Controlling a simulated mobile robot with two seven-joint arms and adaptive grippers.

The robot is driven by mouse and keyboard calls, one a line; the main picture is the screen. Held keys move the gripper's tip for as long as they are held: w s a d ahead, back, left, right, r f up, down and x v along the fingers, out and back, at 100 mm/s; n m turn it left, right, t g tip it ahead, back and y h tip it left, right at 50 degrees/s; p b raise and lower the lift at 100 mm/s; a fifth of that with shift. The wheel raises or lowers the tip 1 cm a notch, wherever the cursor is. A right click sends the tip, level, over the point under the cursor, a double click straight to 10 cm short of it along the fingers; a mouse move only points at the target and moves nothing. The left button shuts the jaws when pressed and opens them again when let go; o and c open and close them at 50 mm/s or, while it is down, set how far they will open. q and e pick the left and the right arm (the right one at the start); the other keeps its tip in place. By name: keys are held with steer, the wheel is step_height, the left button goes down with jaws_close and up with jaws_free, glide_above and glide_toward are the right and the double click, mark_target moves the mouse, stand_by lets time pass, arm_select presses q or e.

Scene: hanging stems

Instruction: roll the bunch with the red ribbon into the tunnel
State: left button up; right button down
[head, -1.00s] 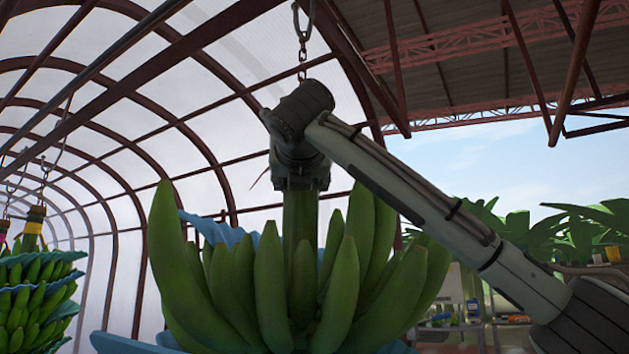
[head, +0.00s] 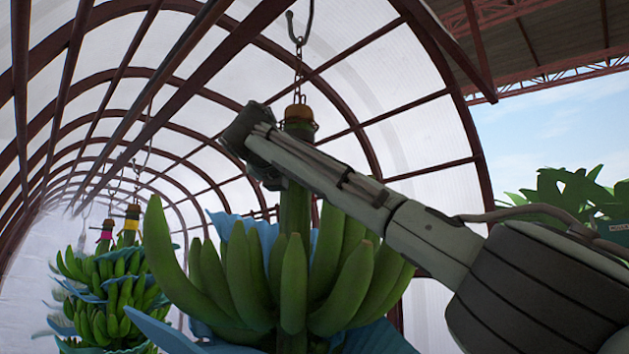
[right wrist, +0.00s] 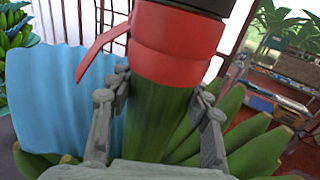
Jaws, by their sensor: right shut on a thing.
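The bunch of green bananas (head: 292,270) hangs upright from a hook and chain (head: 298,60), in the middle of the head view. In the right wrist view its red ribbon (right wrist: 178,45) wraps the stem, with a loose tail to the left; in the head view my arm hides it. My right gripper (right wrist: 160,98) is shut on the green stem (right wrist: 150,125) just below the ribbon, a finger on each side. The tunnel (head: 130,110), brown arches with pale sheeting, stretches back to the left. My left gripper is not in view.
Other bunches (head: 110,290) hang deeper in the tunnel at the left, one with a pink ribbon (head: 107,230) and one with a yellow ribbon (head: 132,215). Blue sheets (head: 165,330) surround the held bunch. Shelves (right wrist: 270,85) stand at the right in the right wrist view.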

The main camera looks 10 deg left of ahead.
steer(key=shift+w+a+f, duration=0.1)
steer(key=shift+a+f, duration=0.25)
steer(key=shift+a, duration=0.25)
steer(key=c, duration=1)
jaws_free()
steer(key=shift+c, duration=0.2)
steer(key=o, duration=0.3)
steer(key=shift+a, duration=0.2)
steer(key=shift+o, duration=0.2)
steer(key=shift+d+r, duration=0.2)
steer(key=s, duration=1.2)
